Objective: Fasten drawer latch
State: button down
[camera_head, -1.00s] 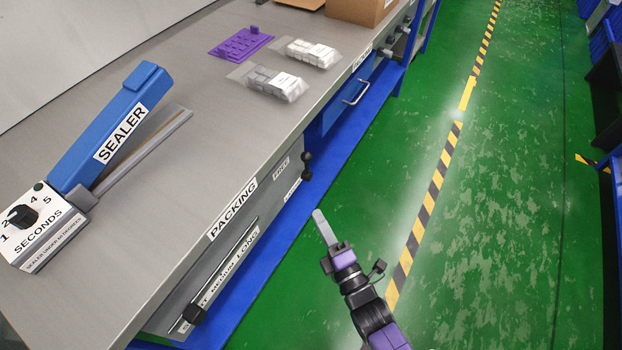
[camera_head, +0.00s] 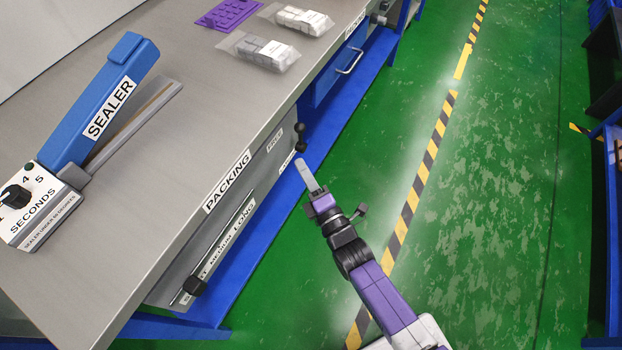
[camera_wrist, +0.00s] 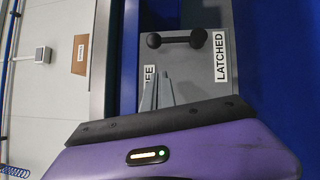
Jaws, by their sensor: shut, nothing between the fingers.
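The drawer latch (camera_head: 299,137) is a black bar with a ball at each end, on the grey front panel under the bench top. In the wrist view the latch (camera_wrist: 176,39) lies across the picture, its larger ball toward the LATCHED label (camera_wrist: 221,60). The FREE label (camera_wrist: 150,76) is partly hidden behind my fingers. In the head view, a FREE label (camera_head: 275,141) is left of the latch. My gripper (camera_head: 304,172) is shut and empty, its tips just below the latch. In the wrist view its fingertips (camera_wrist: 163,75) also sit below the bar, apparently apart from it.
The bench top (camera_head: 190,130) overhangs the panel. A slide rail (camera_head: 222,250) with a black knob runs along the front at lower left. A blue drawer (camera_head: 335,78) with a metal handle is farther along. The green floor (camera_head: 480,220) on the right is clear.

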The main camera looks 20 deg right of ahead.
aim_at(302, 144)
jog(key=shift+w+d+r+p, duration=0.2)
jog(key=shift+w+d, duration=0.2)
jog(key=shift+w, duration=0.7)
jog(key=shift+w+d+r+p, duration=0.15)
jog(key=shift+w+d, duration=0.3)
jog(key=shift+w, duration=0.6)
jog(key=shift+w+d+r+p, duration=0.1)
jog(key=shift+w+d+r, duration=0.25)
jog(key=shift+w, duration=0.75)
jog(key=shift+d, duration=0.1)
